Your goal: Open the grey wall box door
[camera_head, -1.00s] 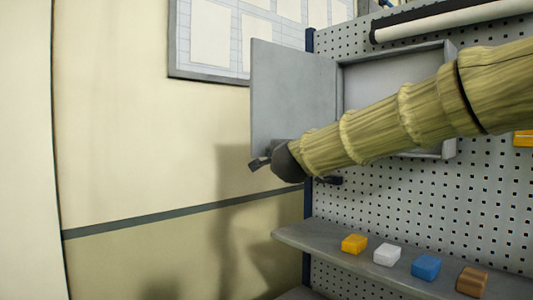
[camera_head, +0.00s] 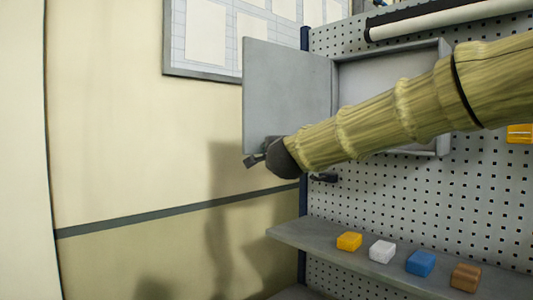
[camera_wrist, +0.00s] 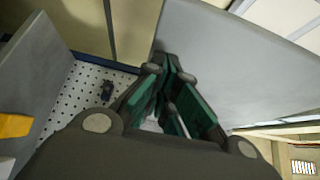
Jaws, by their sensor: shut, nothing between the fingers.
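The grey wall box (camera_head: 390,75) is mounted on the pegboard, and its flat grey door (camera_head: 288,90) stands swung wide open to the left. The box inside shows pale grey and looks empty where my arm does not cover it. My gripper (camera_head: 252,161) is at the lower left edge of the door. In the wrist view the door (camera_wrist: 235,60) fills the upper right, and my gripper (camera_wrist: 170,85) is shut and empty beside it. I cannot tell whether the fingers touch the door.
A shelf (camera_head: 290,232) below holds a yellow block (camera_head: 349,241), a white block (camera_head: 382,251), a blue block (camera_head: 421,263) and a brown block (camera_head: 466,277). A dark hook (camera_head: 324,178) sticks out under the box. The cream wall (camera_head: 130,130) at left is clear below a framed board (camera_head: 205,75).

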